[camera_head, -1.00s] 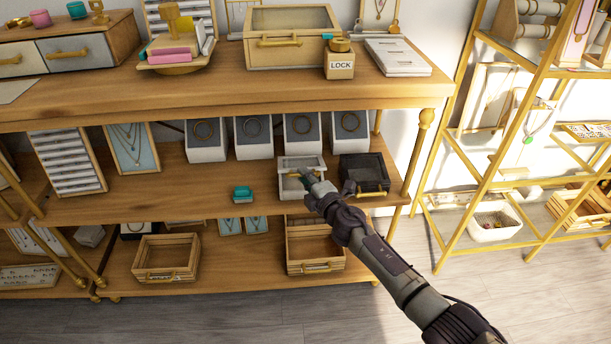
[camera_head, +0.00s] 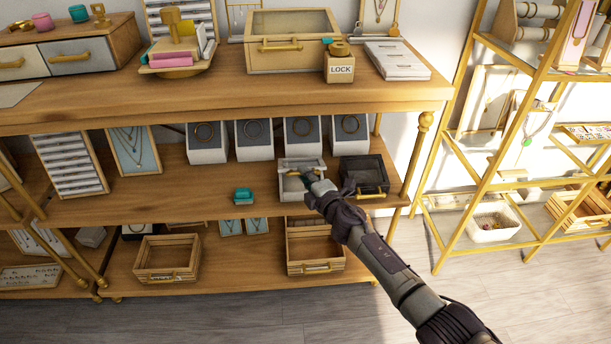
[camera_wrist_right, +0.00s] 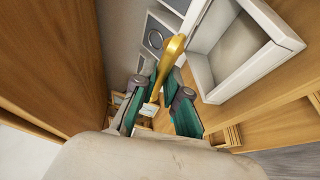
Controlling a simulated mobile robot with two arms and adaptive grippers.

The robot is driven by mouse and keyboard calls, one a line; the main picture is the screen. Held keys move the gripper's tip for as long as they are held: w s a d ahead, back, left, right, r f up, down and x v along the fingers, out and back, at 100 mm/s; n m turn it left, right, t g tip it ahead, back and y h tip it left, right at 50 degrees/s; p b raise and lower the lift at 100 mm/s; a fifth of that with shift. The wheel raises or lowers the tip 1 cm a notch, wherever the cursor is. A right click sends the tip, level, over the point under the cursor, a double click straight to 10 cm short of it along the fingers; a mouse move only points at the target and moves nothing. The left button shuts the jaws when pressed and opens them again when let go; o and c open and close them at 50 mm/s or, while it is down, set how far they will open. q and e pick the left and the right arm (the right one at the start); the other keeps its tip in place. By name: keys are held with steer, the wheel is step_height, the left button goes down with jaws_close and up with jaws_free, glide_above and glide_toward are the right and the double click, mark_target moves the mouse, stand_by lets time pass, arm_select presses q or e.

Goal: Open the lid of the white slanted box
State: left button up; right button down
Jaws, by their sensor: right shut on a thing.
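The white slanted box (camera_head: 290,163) stands on the middle shelf, beside a dark box of similar shape. My right gripper (camera_head: 308,179) is at its front and covers part of it. In the right wrist view the white box (camera_wrist_right: 243,82) shows a white frame around a grey recessed area. A gold handle (camera_wrist_right: 173,52) lies between the fingers of my right gripper (camera_wrist_right: 160,92), which is shut on it. Whether the lid is raised at all, I cannot tell. My left gripper is not in view.
The dark box (camera_head: 372,173) stands close on the right. White ring stands (camera_head: 254,136) line the shelf behind. A small teal object (camera_head: 243,195) lies to the left. The upper shelf (camera_head: 240,98) overhangs. An open wooden crate (camera_head: 316,247) sits below.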

steer(key=c, duration=1.5)
jaws_free()
steer(key=shift+o, duration=0.2)
steer(key=v, duration=1.2)
steer(key=shift+c, duration=0.2)
